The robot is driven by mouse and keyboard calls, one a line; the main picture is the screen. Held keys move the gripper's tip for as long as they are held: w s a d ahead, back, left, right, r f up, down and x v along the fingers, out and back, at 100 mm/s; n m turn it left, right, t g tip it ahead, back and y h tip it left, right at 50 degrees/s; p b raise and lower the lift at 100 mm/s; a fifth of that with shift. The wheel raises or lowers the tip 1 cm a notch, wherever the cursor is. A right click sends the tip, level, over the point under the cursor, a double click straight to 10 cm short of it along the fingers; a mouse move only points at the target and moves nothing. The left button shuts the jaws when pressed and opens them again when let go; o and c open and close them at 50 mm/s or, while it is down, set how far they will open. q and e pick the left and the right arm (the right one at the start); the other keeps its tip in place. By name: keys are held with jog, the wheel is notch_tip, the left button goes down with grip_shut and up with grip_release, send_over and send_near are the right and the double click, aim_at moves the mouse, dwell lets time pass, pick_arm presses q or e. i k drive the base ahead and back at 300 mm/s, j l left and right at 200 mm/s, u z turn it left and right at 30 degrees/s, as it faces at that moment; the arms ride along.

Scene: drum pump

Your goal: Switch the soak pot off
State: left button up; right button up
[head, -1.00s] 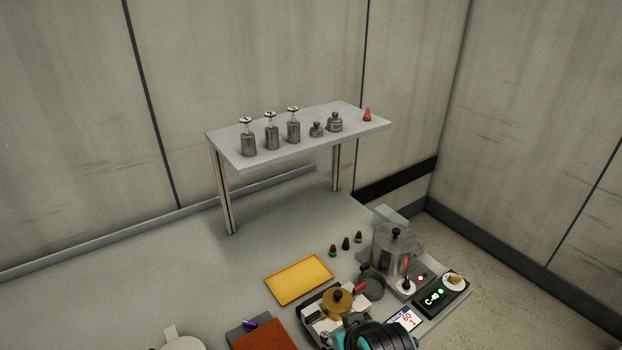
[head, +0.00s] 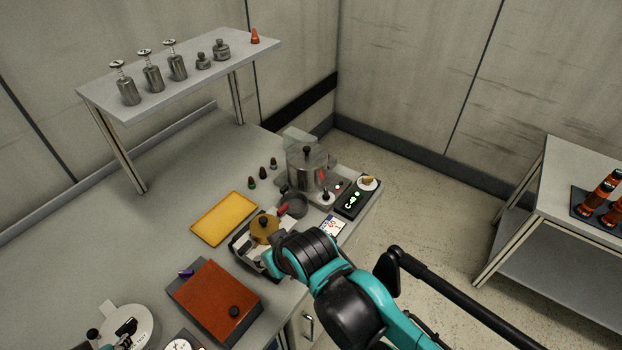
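The soak pot appears to be the lidded steel pot (head: 304,178) with a black knob, at the right end of the bench.
A yellow tray (head: 224,219) and a red-brown board (head: 216,299) lie left. A raised shelf (head: 190,75) holds several metal vessels.

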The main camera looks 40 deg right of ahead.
aim_at(325, 196)
jog(key=l+z, duration=0.1)
jog(key=l, duration=0.7)
jog(key=k+l, duration=0.1)
jog(key=l, duration=0.65)
jog(key=k+z, duration=0.05)
